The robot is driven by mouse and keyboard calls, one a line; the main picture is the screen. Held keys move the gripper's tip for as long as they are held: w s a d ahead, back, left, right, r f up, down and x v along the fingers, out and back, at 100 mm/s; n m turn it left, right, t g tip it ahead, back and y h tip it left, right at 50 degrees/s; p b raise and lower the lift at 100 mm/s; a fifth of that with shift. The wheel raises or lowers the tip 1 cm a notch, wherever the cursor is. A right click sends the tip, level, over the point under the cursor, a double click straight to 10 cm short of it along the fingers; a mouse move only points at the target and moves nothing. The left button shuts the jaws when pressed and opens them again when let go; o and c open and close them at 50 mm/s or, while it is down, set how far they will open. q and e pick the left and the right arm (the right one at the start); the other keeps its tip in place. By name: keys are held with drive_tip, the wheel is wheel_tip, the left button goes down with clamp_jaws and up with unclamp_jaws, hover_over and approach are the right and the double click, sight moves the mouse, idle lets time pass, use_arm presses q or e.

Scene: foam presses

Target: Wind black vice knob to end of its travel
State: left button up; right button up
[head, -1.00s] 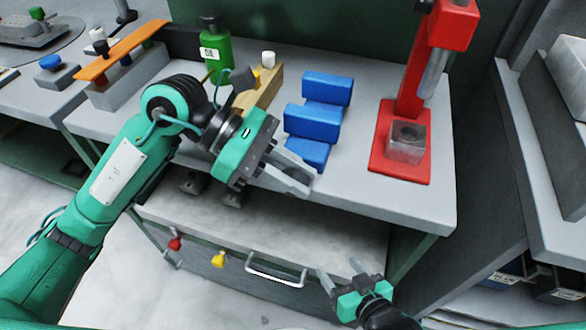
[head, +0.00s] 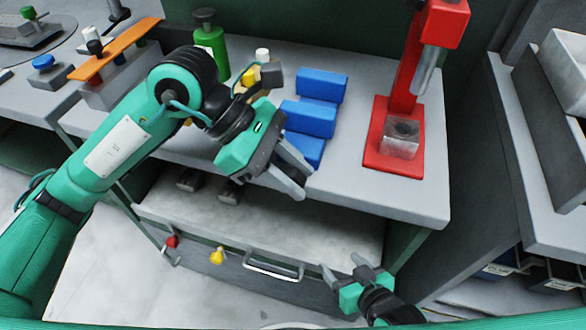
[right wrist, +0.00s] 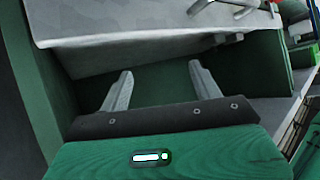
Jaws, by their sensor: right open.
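I cannot clearly pick out a vice or its black knob. Two dark block-like parts (head: 230,190) show below the bench front edge under my left arm; the arm partly hides that area. My left gripper (head: 304,184) is in front of the blue blocks at the bench front, with its fingers apart and nothing between them. My right gripper (head: 342,264) is low in front of the drawer, right of its handle, open and empty. In the right wrist view its two fingers (right wrist: 161,72) are wide apart before a dark green recess.
Several blue blocks (head: 308,118) lie mid-bench. A red press (head: 397,110) stands to their right. A green bottle (head: 211,42) with a black top stands behind my left arm. The drawer handle (head: 272,269) juts out below. Bare bench top (head: 345,175) lies front right.

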use_arm(q)
drive_tip(key=p+v, duration=0.1)
drive_tip(key=v, duration=1.2)
drive_tip(key=shift+a+r, duration=0.25)
drive_tip(key=shift+r, duration=0.05)
use_arm(e)
drive_tip(key=shift+s+d+f+g+h, duration=0.1)
drive_tip(key=shift+s+d+g+h, duration=0.1)
drive_tip(key=shift+d+g, duration=0.25)
drive_tip(key=shift+s+d+g+h, duration=0.1)
drive_tip(key=shift+d+g+h, duration=0.15)
drive_tip(key=shift+d, duration=0.3)
use_arm(q)
drive_tip(key=shift+w, duration=0.1)
